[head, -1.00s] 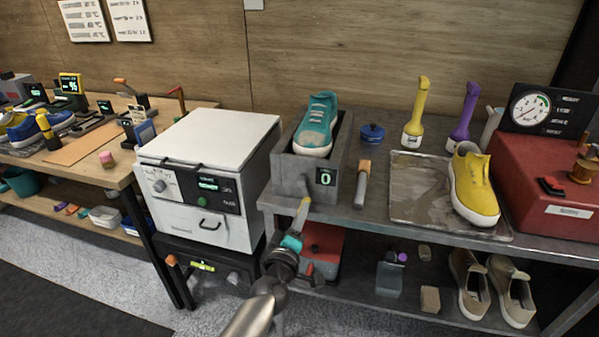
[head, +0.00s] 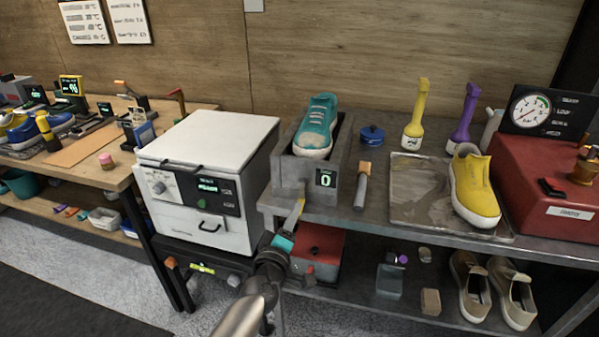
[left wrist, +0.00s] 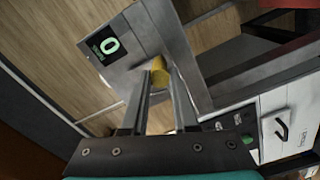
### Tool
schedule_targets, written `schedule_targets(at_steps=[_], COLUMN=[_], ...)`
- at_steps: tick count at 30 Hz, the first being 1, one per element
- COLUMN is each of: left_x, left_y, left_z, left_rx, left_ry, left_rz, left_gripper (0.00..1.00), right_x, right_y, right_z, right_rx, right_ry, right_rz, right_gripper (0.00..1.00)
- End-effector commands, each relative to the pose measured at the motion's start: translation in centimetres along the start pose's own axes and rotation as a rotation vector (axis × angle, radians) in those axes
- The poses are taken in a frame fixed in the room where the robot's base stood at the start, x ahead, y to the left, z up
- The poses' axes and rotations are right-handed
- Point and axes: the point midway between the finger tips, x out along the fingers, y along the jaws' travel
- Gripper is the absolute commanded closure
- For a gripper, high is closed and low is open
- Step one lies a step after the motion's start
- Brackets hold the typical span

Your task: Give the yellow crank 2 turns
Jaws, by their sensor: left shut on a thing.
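The grey box (head: 290,178) with the crank stands at the front left of the metal bench. A teal sneaker (head: 317,128) sits in it, and its small display (head: 325,178) reads 0. In the left wrist view the yellow crank (left wrist: 158,74) shows as a yellow knob between my fingertips, beside the box's display. My left gripper (head: 298,210) is shut on it, in front of the box. In the head view the fingers largely cover the crank. My right gripper is in neither view.
A white oven-like cabinet (head: 205,140) stands close on the left of the box. A wooden-tipped tool (head: 361,190), a tray (head: 408,205) with a yellow sneaker (head: 473,188) and a red machine (head: 530,190) are to the right. A red box (head: 318,250) lies on the shelf below.

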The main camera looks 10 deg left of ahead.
Motion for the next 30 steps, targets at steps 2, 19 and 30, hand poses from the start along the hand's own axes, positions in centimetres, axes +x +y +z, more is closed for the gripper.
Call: schedule_targets(at_steps=[2,19,30], left_x=[0.1,0.1,0.1], left_y=[0.1,-0.1,0.2], left_z=[-0.7,-1.9,-3.4], left_rx=[0.002,0.001,0.0], left_ry=[0.007,0.006,0.006], left_rz=[0.005,0.004,0.006], left_gripper=[0.9,0.9,0.91], right_x=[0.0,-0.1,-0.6], right_y=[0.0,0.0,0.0], right_z=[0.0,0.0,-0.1], right_rx=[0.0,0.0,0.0], right_ry=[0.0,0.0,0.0], right_rz=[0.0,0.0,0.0], right_gripper=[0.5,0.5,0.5])
